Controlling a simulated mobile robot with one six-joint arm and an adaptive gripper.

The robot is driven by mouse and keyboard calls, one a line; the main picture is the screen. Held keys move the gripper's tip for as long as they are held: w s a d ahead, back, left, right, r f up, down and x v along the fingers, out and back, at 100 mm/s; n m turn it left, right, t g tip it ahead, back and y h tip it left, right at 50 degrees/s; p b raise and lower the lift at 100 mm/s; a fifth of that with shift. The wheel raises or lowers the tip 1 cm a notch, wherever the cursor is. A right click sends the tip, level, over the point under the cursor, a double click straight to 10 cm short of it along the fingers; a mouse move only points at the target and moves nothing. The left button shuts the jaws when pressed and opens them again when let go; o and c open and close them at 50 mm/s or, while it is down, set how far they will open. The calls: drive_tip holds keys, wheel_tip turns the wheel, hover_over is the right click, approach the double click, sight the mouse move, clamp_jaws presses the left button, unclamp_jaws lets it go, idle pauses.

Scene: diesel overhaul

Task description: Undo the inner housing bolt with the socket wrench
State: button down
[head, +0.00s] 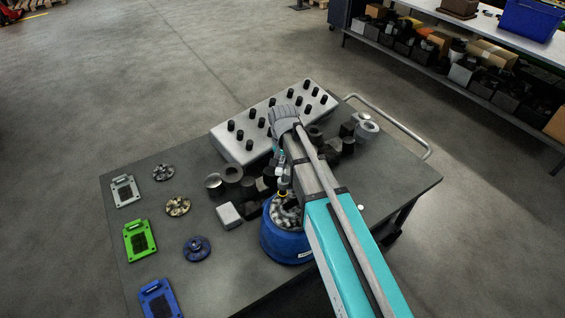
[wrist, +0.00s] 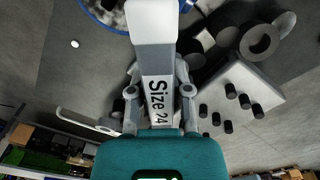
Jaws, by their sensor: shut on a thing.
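My gripper (wrist: 158,92) is shut on the socket wrench (wrist: 152,55), a grey tool marked "Size 24" with a pale block-like end. In the head view my gripper (head: 283,178) is over the back rim of the blue round housing (head: 275,250), partly hidden by my arm. The housing holds grey metal parts. Only part of its blue rim shows at the top of the wrist view (wrist: 88,14), beside the wrench's pale end. I cannot make out the inner housing bolt or whether the wrench touches it.
The grey cart top (head: 140,185) carries a light block with black pegs (head: 241,143), dark cylindrical parts, a small white box (head: 229,215) and a small white disc (head: 361,207). Green (head: 139,240) and blue (head: 160,300) plates lie at left. Shelving (head: 470,60) stands back right.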

drive_tip(key=shift+r+p, duration=2.95)
drive_tip(key=shift+r, duration=0.05)
drive_tip(key=shift+s, duration=0.15)
drive_tip(key=s+d, duration=0.2)
drive_tip(key=s, duration=0.4)
drive_tip(key=shift+s, duration=0.25)
drive_tip(key=shift+f, duration=0.1)
